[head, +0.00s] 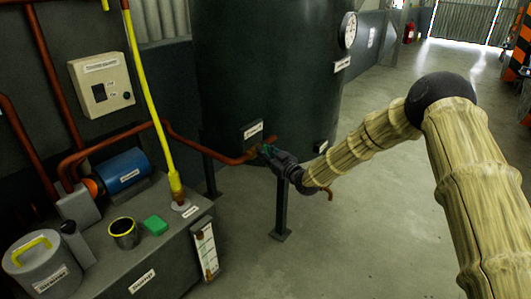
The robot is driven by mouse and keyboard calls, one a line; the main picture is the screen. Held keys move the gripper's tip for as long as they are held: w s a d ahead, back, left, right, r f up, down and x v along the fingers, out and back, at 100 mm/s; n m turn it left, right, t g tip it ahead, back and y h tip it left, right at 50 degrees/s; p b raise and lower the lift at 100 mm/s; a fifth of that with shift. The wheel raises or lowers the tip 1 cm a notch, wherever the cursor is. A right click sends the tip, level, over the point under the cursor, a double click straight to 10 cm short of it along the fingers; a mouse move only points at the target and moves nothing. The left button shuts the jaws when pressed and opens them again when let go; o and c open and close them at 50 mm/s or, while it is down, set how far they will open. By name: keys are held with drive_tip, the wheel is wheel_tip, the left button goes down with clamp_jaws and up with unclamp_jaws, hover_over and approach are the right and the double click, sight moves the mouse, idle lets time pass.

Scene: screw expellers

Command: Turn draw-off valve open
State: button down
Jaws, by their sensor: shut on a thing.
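My gripper (271,156) is dark and sits at the end of my arm, low in front of the big dark green tank (262,70). It is shut on a small green valve handle (265,149), which I take to be the draw-off valve's. The fingers cover most of the handle and the valve body, so I cannot tell how far it is turned. A copper pipe (215,154) runs from the left to the valve at my fingers. A short copper spout end (330,192) shows just beyond my wrist.
A grey bench (158,255) at lower left carries a lidded pot (38,262), a cup (124,233), a green block (155,225) and a blue motor (122,171).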

drive_tip(key=n, duration=0.2)
drive_tip(key=n+y+b, duration=0.1)
drive_tip(key=n, duration=0.1)
drive_tip(key=shift+s+a+f, duration=0.15)
drive_tip(key=shift+s+f, duration=0.1)
drive_tip(key=shift+s, duration=0.05)
drive_tip(key=n+y+b, duration=0.1)
drive_tip(key=n, duration=0.2)
drive_tip(key=f+n+y+b, duration=0.1)
drive_tip(key=n, duration=0.2)
drive_tip(key=s+n+b, duration=0.1)
drive_tip(key=n, duration=0.2)
drive_tip(key=shift+a+f+n+g+y, duration=0.25)
drive_tip(key=shift+a+n+g+y, duration=0.05)
drive_tip(key=shift+a+g+y, duration=0.1)
drive_tip(key=shift+f+n+g+y+b, duration=0.2)
drive_tip(key=shift+n+g+y+b, duration=0.25)
drive_tip(key=shift+n, duration=0.8)
drive_tip(key=shift+f+n+g+y+b, duration=0.2)
drive_tip(key=shift+n+b, duration=0.35)
drive_tip(key=shift+n, duration=0.7)
drive_tip(key=c, duration=1.4)
unclamp_jaws()
drive_tip(key=shift+d, duration=0.1)
